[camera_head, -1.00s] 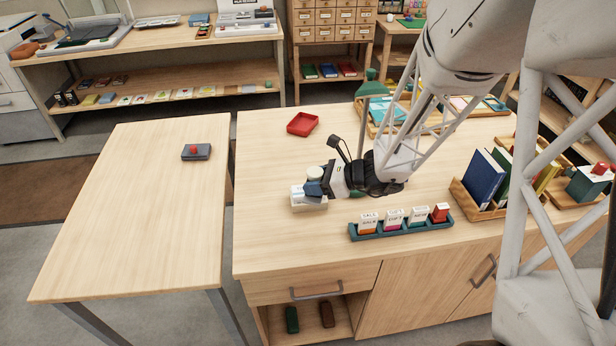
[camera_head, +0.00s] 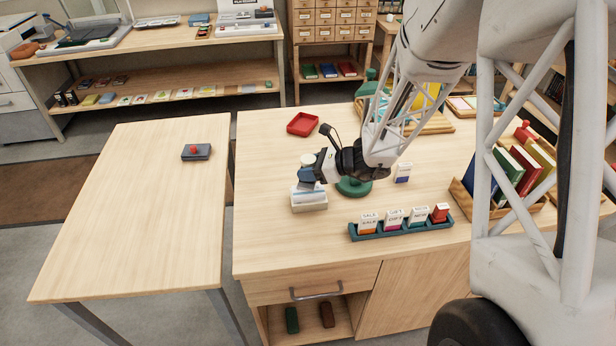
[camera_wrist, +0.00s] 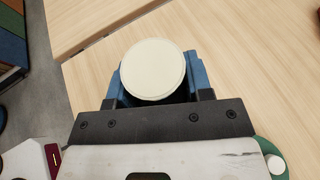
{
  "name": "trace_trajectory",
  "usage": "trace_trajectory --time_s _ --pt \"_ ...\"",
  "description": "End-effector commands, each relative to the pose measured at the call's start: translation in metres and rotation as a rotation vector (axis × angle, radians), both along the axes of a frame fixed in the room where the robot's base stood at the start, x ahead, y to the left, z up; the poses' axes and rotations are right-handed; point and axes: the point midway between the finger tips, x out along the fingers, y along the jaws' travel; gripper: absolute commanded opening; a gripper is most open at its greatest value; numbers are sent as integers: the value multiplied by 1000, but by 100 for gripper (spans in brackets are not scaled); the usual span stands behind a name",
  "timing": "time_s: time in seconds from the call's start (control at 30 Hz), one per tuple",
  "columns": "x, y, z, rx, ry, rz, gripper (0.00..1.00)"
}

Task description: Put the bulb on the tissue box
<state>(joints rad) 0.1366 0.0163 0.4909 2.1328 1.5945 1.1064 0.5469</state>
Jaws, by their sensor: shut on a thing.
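The bulb, of which a round cream top (camera_wrist: 153,68) shows, is held between the blue fingers of my gripper (camera_wrist: 158,85) in the wrist view. In the head view the bulb (camera_head: 308,160) is a small pale shape at the top of my gripper (camera_head: 309,175). The tissue box (camera_head: 309,205) is a low beige box with white tissue on top, on the main desk. In the head view my gripper is just above and behind it; I cannot tell the exact gap. I cannot make the box out in the wrist view.
A teal card holder (camera_head: 400,231) lies at front right. A red tray (camera_head: 302,124) sits behind. The left table holds a grey box with a red knob (camera_head: 196,152).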

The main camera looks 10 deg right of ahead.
Motion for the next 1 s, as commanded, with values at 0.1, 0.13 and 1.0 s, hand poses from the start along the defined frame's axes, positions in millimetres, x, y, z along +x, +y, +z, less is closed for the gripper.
trace_trajectory --time_s 0.1,0.13,1.0 --pt "0 0 -10 0 3 0 21" --pt "0 0 -13 0 4 1 21" --pt "0 0 -36 0 1 0 66"
